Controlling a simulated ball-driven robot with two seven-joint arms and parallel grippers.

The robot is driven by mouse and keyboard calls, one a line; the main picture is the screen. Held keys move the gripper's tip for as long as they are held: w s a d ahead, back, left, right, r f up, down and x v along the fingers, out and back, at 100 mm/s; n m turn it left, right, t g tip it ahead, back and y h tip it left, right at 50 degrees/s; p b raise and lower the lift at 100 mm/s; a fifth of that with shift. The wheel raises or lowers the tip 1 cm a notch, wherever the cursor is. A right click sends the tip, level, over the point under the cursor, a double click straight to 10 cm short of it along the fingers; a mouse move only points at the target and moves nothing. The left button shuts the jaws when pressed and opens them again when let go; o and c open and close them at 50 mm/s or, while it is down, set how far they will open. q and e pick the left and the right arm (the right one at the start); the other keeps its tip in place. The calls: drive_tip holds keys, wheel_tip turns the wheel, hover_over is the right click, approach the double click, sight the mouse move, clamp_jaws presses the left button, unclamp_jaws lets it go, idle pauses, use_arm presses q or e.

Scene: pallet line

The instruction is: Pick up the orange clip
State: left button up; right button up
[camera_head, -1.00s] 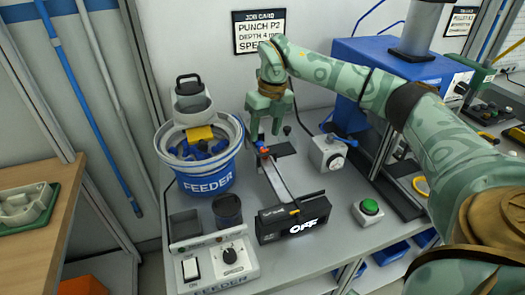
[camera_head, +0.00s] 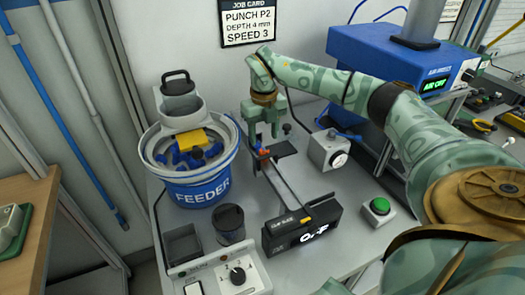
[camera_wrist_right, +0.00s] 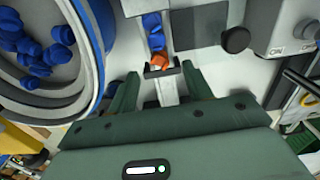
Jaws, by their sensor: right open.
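The orange clip (camera_wrist_right: 160,60) sits at the end of a short line of blue clips (camera_wrist_right: 154,30) on a narrow rail (camera_wrist_right: 168,90), against a dark stop. In the head view the orange clip (camera_head: 264,152) is a small spot just below my right gripper (camera_head: 264,137). My right gripper is open and empty, pointing down over the rail. In the right wrist view its two fingers (camera_wrist_right: 160,82) stand apart, one on each side of the rail, with the orange clip slightly beyond the tips. My left gripper is not in view.
The blue feeder bowl (camera_head: 190,185) with blue clips stands close left of the gripper. A black display box (camera_head: 302,226) reading OFF stands at the rail's near end. A grey block with a knob (camera_head: 328,150) and a green button (camera_head: 380,206) are to the right.

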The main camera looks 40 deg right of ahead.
sight(264, 150)
drive_tip(key=shift+s+f, duration=0.1)
drive_tip(key=shift+f, duration=0.65)
wheel_tip(264, 150, down, 4)
drive_tip(key=shift+s+a+f+b, duration=0.15)
drive_tip(key=shift+f+b, duration=0.1)
drive_tip(key=shift+b, duration=0.55)
drive_tip(key=shift+r, duration=0.1)
drive_tip(key=c, duration=1)
